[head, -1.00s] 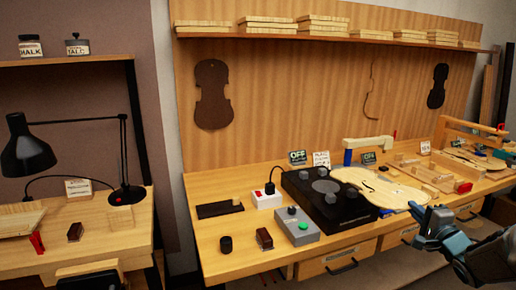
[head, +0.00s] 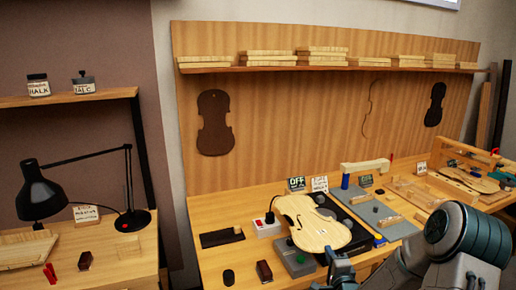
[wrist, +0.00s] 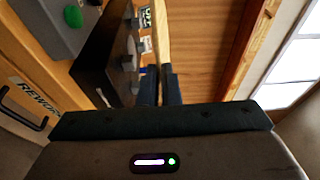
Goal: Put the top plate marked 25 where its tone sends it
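The pale violin top plate (head: 312,222), with its f-holes, is held above the bench, over the black box (head: 337,209) and beside the grey button box (head: 294,258). No number can be read on it. My gripper (head: 338,262) is at the plate's near edge. In the wrist view the plate (wrist: 162,38) shows edge-on between the two dark fingers (wrist: 160,88), which are closed on it. The black box (wrist: 98,60) with its round pads lies left of the plate there. The plate hides part of the black box in the head view.
A grey fixture board (head: 385,218) lies right of the black box. Small OFF signs (head: 296,184) stand behind. A dark strip (head: 220,237) and a white socket block (head: 265,228) are to the left. The wrist view shows a drawer marked REWOR (wrist: 35,95), its label cut off.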

